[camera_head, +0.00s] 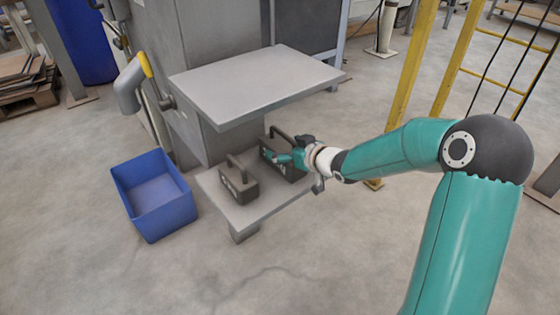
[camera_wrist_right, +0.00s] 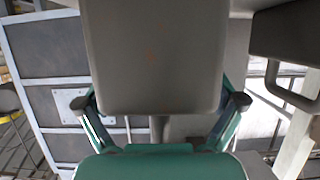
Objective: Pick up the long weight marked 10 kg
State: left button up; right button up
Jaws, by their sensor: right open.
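Two dark weights with loop handles stand on a low grey shelf. The longer weight (camera_head: 292,174) is at the right and is partly hidden by my right gripper (camera_head: 279,157). The shorter weight (camera_head: 240,189) is at the left. Pale marks show on their sides, but I cannot read them. My right gripper is open and at the longer weight. In the right wrist view its fingers (camera_wrist_right: 163,103) are spread, with a broad grey block between them in the picture. I cannot tell whether they touch anything. My left gripper is out of view.
A grey tabletop (camera_head: 255,82) overhangs the low shelf (camera_head: 248,213) from behind. An empty blue bin (camera_head: 153,194) stands on the floor to the left. A yellow post (camera_head: 412,62) rises at the right. The front floor is clear.

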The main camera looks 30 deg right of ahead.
jog(key=shift+w+f, duration=0.15)
jog(key=shift+w, duration=0.3)
grip_shut()
jog(key=shift+r, duration=0.25)
